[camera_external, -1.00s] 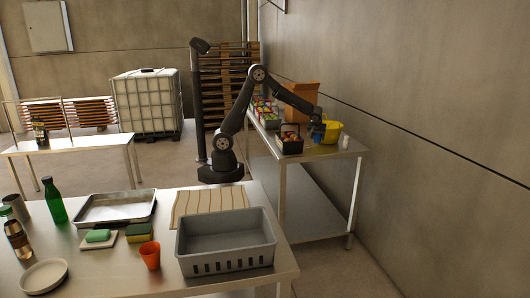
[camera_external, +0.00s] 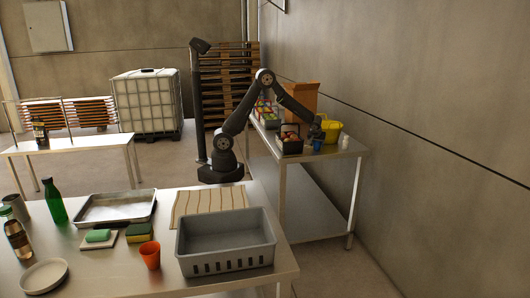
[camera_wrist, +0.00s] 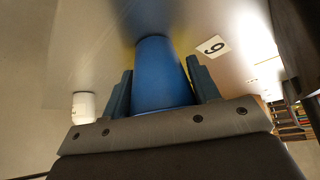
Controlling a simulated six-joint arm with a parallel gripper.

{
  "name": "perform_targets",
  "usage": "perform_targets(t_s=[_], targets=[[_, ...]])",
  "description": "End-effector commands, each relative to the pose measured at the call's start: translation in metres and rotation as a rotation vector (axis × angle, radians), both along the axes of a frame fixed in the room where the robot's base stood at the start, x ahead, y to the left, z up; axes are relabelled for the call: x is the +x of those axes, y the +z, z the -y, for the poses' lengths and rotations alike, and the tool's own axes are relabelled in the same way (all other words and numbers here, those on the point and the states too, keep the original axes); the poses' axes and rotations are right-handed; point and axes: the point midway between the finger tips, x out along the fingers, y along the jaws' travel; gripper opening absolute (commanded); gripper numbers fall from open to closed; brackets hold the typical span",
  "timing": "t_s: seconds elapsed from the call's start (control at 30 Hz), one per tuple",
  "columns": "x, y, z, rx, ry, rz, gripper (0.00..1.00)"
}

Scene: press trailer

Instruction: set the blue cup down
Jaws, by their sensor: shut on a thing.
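The blue cup (camera_wrist: 160,78) is between the two fingers of my gripper (camera_wrist: 160,92) in the wrist view, and the gripper is shut on it. In the external view the blue cup (camera_external: 317,145) shows small below my gripper (camera_external: 317,136), low over the right-hand steel table (camera_external: 335,157). I cannot tell whether its base touches the table. A white card with a black digit (camera_wrist: 213,46) lies on the table beside the cup in the wrist view.
A white cup (camera_external: 345,142) stands to the right, also seen in the wrist view (camera_wrist: 83,107). A yellow container (camera_external: 331,130) is behind the blue cup. A dark basket (camera_external: 291,146) with round items is to its left, a cardboard box (camera_external: 303,97) farther back. The table's front is clear.

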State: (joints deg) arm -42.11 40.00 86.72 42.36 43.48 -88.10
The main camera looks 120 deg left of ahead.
Motion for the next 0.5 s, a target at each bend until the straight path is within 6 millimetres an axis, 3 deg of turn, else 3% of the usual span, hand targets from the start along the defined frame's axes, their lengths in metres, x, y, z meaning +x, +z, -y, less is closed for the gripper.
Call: perform_targets(t_s=[0.03,0.13,0.5], targets=[[0.0,-0.0004,0.0001,0.0,0.0,0.0,0.61],[0.0,-0.0002,0.0001,0.0,0.0,0.0,0.78],[0.0007,0.0063,0.0018,0.0,-0.001,0.001,0.78]])
